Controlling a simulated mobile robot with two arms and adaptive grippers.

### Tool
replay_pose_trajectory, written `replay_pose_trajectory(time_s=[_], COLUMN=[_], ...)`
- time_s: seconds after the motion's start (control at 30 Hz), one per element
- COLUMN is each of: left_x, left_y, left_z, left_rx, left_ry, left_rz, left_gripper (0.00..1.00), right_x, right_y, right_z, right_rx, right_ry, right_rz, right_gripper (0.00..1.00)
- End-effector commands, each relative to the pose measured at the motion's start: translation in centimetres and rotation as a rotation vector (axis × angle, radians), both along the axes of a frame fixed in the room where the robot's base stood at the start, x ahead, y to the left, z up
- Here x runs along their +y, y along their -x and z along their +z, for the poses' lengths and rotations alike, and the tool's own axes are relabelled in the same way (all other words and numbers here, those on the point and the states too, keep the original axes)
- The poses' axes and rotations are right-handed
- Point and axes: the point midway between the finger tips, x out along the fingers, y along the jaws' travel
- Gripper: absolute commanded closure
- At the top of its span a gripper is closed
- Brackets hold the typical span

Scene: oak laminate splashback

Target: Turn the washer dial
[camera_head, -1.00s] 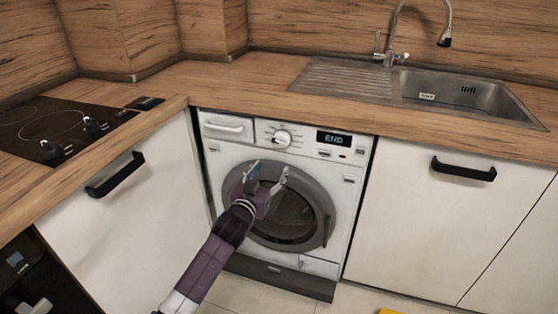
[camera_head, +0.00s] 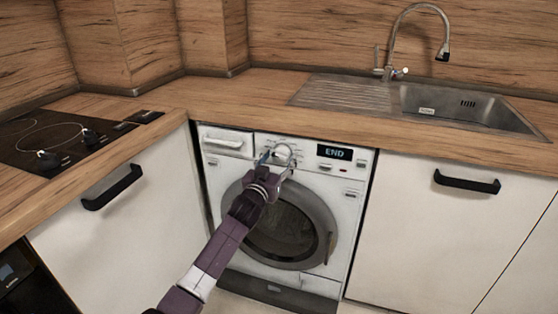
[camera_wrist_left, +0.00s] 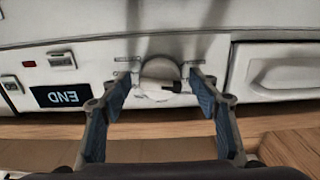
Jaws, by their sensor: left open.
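The washer (camera_head: 348,190) is white, built in under the counter, with a round dark-framed door. Its round pale dial (camera_head: 283,147) is on the top panel, left of a black display (camera_head: 334,152) reading END. My left gripper (camera_head: 277,162) is open at the dial, which it partly covers. In the left wrist view, which is upside down, the dial (camera_wrist_left: 158,74) with a dark mark sits between the two blue-padded fingers of my left gripper (camera_wrist_left: 160,72). A small gap shows on either side of the dial. My right gripper is not in view.
A drawer (camera_head: 227,141) is left of the dial. The wooden counter (camera_head: 235,94) runs above the washer, with a sink (camera_head: 465,107) at right and a cooktop (camera_head: 50,140) at left. White cabinets with black handles flank the washer.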

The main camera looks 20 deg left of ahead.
Motion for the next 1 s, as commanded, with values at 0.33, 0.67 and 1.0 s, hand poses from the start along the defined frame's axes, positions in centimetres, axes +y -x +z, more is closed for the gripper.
replay_pose_trajectory(time_s=[0.33, 0.67, 1.0], left_x=[-0.03, -0.04, -0.02], left_y=[-0.03, -0.02, -0.03], left_z=[-0.01, -0.02, 0.08], left_rx=[0.0, 0.0, 0.001], left_ry=[0.0, 0.0, -0.073], left_rz=[0.0, -0.001, -0.001], left_gripper=[0.55, 0.86, 0.86], right_x=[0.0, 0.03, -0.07], right_y=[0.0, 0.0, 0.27], right_z=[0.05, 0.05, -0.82], right_rx=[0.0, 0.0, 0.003], right_ry=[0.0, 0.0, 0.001], right_rz=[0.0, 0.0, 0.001], right_gripper=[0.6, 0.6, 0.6])
